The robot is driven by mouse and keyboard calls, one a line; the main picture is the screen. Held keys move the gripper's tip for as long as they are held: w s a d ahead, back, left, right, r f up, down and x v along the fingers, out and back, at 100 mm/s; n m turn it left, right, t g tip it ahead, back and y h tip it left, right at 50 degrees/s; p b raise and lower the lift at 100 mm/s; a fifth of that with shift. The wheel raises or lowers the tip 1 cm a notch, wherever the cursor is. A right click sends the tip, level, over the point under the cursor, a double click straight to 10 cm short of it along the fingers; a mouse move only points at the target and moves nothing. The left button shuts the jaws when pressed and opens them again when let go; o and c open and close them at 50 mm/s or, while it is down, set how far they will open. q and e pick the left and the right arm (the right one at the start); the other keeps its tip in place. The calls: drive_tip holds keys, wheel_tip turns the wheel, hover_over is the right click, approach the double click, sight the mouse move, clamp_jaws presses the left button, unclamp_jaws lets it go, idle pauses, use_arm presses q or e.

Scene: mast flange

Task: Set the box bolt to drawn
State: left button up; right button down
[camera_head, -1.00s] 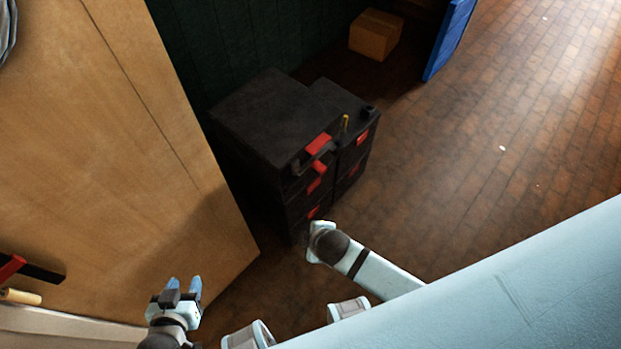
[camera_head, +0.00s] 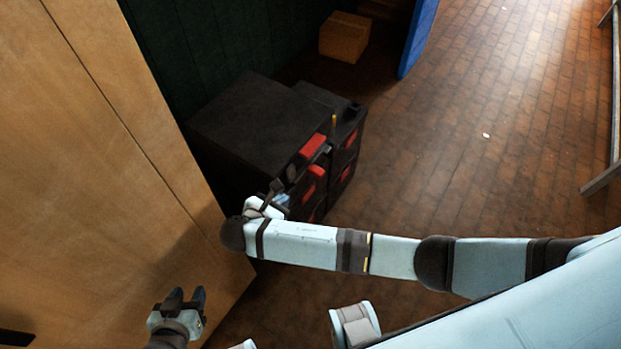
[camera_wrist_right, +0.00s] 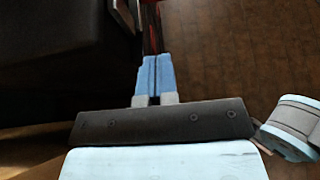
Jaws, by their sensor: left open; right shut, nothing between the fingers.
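A black box-like cabinet (camera_head: 250,125) with red latches stands on the floor against the dark wall. I cannot clearly make out which part is the box bolt. My right gripper (camera_head: 281,199) is at the cabinet's near front corner, partly hidden by its own wrist. In the right wrist view its blue fingers (camera_wrist_right: 155,75) are shut together with nothing between them. A red and dark part lies just beyond the fingertips there; contact cannot be told. My left gripper (camera_head: 186,298) is open and empty in front of the wooden panel, away from the cabinet.
A large wooden panel (camera_head: 95,150) fills the left side. A cardboard box (camera_head: 344,37) and a blue panel (camera_head: 418,38) stand behind the cabinet. A thin yellow upright piece (camera_head: 334,125) shows on the cabinet. The brick floor (camera_head: 480,150) to the right is mostly clear.

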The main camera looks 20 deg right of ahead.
drive_tip(key=b, duration=0.1)
approach(315, 175)
drive_tip(key=x, duration=0.6)
drive_tip(key=shift+s+a+f, duration=0.15)
drive_tip(key=shift+a+f, duration=0.05)
drive_tip(key=shift+f, duration=0.1)
drive_tip(key=shift+w+d, duration=0.35)
drive_tip(key=shift+d, duration=0.1)
drive_tip(key=shift+w+d, duration=0.1)
